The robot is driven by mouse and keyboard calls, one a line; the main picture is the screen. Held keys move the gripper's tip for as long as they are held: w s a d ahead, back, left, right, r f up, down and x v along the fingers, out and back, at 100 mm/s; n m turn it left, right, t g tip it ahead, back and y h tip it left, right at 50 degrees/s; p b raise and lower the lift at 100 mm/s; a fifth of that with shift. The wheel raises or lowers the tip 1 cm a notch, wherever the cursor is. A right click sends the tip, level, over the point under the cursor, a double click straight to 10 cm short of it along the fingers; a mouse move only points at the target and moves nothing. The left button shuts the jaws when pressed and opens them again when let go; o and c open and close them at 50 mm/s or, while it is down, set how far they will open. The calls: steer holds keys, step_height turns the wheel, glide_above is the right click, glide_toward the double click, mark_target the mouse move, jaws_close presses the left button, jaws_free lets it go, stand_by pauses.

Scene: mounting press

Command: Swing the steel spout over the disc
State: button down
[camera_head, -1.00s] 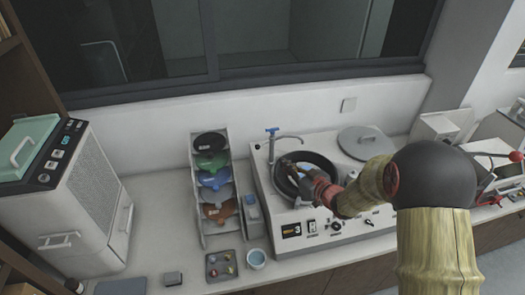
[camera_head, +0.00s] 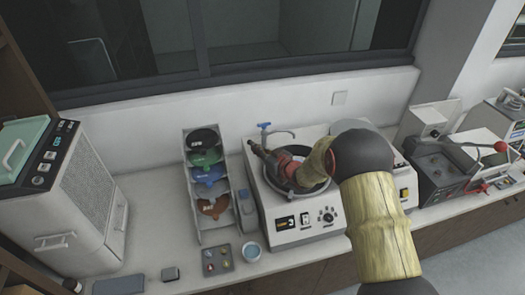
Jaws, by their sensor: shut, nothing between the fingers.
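The steel spout (camera_head: 281,133) is a thin curved pipe at the back of the grinder-polisher, with a blue tap handle (camera_head: 263,126) at its left end. It arches to the right near the bowl's back rim. The disc lies in the dark round bowl (camera_head: 322,187), and my arm hides most of it. My gripper (camera_head: 252,146) is shut and empty. It reaches over the bowl to its back left side, its tip just below and left of the tap handle. I cannot tell whether it touches the spout.
A press with a red-knobbed lever (camera_head: 445,170) stands to the right.

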steer(key=shift+w+a+f, duration=0.1)
steer(key=shift+w+a, duration=0.2)
steer(key=shift+w, duration=0.05)
steer(key=shift+a+b, duration=0.1)
steer(key=shift+b, duration=0.2)
steer(key=shift+a+m+h+b, duration=0.15)
steer(key=shift+m+h+b, duration=0.15)
steer(key=shift+b, duration=0.2)
steer(key=shift+w+a+f+m+t+h+b, duration=0.15)
steer(key=shift+a+m+t+h+b, duration=0.2)
steer(key=shift+b, duration=0.35)
steer(key=shift+m+t+h, duration=0.55)
steer(key=shift+m+h, duration=0.1)
steer(key=shift+h, duration=0.2)
steer(key=shift+w+a+b, duration=1.4)
steer(key=shift+a+b, duration=0.05)
steer(key=shift+b, duration=2.6)
